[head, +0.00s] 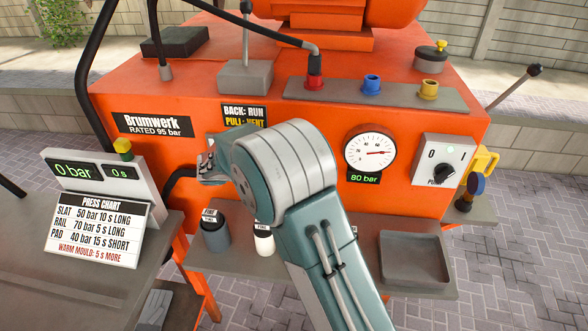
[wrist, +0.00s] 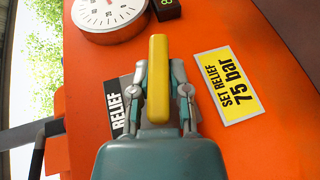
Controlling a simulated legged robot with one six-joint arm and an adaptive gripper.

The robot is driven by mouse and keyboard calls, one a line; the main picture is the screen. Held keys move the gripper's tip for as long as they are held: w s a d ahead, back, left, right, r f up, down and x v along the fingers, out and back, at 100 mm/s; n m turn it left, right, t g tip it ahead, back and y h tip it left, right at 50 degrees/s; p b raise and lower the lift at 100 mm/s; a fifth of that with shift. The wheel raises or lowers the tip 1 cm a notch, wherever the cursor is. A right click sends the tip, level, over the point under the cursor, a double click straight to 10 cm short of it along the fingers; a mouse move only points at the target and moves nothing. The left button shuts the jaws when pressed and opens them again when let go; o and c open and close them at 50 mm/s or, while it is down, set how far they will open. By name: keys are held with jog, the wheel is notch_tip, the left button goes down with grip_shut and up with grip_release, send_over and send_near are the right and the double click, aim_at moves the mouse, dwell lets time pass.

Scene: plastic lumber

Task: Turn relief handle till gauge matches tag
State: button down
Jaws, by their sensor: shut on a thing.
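The relief handle (wrist: 158,70) is a yellow bar on the orange panel. In the wrist view it runs lengthwise up the picture. My gripper (wrist: 159,88) is shut on it, one finger on each side. The black RELIEF label (wrist: 122,105) is partly covered by the left finger. The yellow tag (wrist: 226,84) beside it reads SET RELIEF 75 bar. In the head view the round gauge (head: 370,152) has its red needle pointing right, and its display (head: 364,177) reads 80 bar. My arm hides the handle, tag and gripper fingers there.
A 0/1 switch box (head: 444,160) sits right of the gauge. Red, blue and yellow ports (head: 372,85) line the top. A press chart (head: 98,230) stands at left. Bottles (head: 214,233) and a grey tray (head: 415,258) are on the shelf below. A black hose hangs at left.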

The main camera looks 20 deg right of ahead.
jog(key=shift+a+f, duration=0.1)
dwell(0.5)
jog(key=c, duration=0.6)
grip_release()
jog(key=shift+w+a, duration=0.1)
jog(key=shift+a, duration=0.05)
jog(key=v, duration=1.2)
jog(key=shift+f, duration=0.2)
